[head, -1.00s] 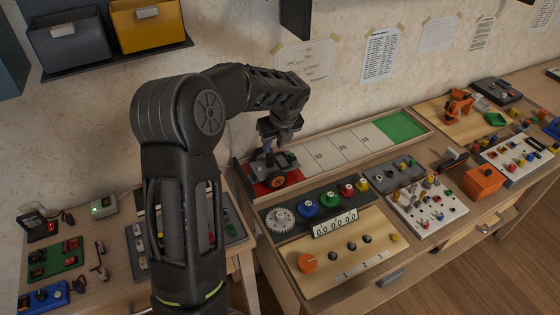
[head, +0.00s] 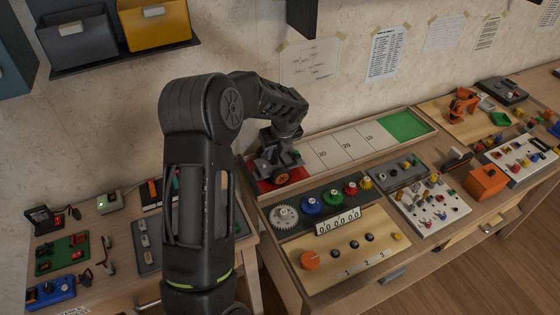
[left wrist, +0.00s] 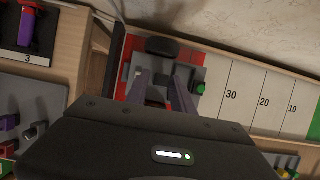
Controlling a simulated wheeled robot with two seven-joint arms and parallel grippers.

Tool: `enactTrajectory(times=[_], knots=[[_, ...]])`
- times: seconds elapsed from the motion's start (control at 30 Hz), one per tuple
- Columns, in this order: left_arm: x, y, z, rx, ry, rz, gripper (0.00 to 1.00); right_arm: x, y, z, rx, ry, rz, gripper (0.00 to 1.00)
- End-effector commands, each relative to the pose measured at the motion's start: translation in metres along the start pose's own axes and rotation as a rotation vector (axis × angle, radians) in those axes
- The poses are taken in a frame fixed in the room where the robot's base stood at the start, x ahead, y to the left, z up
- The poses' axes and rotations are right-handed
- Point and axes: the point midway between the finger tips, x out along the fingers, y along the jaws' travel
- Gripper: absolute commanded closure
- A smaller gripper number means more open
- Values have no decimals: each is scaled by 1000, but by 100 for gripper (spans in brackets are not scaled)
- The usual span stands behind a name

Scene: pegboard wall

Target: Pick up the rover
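The rover (head: 270,170) is a small dark grey vehicle with orange wheels. It stands on the red field at the left end of the track board (head: 325,152). In the left wrist view the rover's grey body (left wrist: 160,68) shows ahead of the fingers, with a dark wheel at its far end and a green knob at its right. My left gripper (left wrist: 160,85) is down at the rover, its two fingers apart with part of the rover between them. I see no clear grip on it. In the head view the gripper (head: 277,148) is partly hidden by my wrist. My right gripper is out of view.
A gear panel (head: 322,203) and a wooden knob panel (head: 340,250) lie in front of the track. The white fields and green end (head: 404,126) of the track are clear. Wall bins (head: 155,22) hang at upper left. The wall is close behind the track.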

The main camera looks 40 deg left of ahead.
Motion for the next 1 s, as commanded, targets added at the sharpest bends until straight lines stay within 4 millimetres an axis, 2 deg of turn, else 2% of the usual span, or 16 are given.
enactTrajectory(times=[0.1, 0.2, 0.77, 1.0], knots=[[15, 0, 0, 0, 1, 1, 71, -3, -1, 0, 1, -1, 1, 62], [20, 0, 0, -1, 0, 0, 71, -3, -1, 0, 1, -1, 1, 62], [20, 0, 0, -1, 0, 0, 71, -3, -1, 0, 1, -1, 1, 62], [20, 0, 0, -1, 0, 0, 90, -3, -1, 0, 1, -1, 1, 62]])
